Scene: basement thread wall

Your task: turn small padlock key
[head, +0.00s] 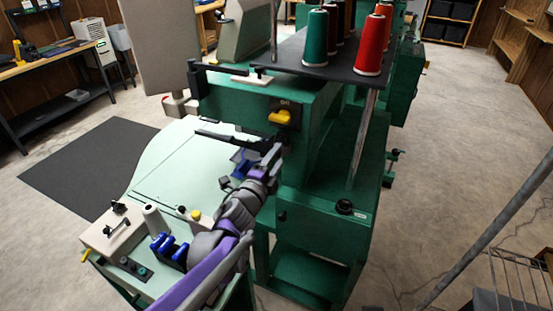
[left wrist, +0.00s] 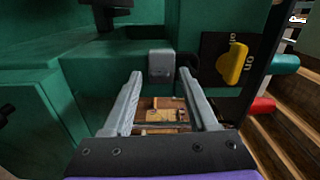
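A small grey block (left wrist: 161,65), which looks like the padlock, sits against the green machine in the left wrist view. A thin dark hook-like part shows at its right side. I cannot make out a key on it. My left gripper (left wrist: 160,78) is open, with its two grey fingers apart and the block just beyond and between their tips. No contact shows. In the head view my left gripper (head: 274,154) is by the green machine's side, below the yellow switch, and the block cannot be made out there. My right gripper is not in view.
The yellow switch (head: 280,117) on the green machine (head: 325,215) also shows right of the fingers in the left wrist view (left wrist: 232,64). A pale worktable (head: 165,165) lies left of my arm. Thread spools (head: 372,45) stand on a dark shelf above.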

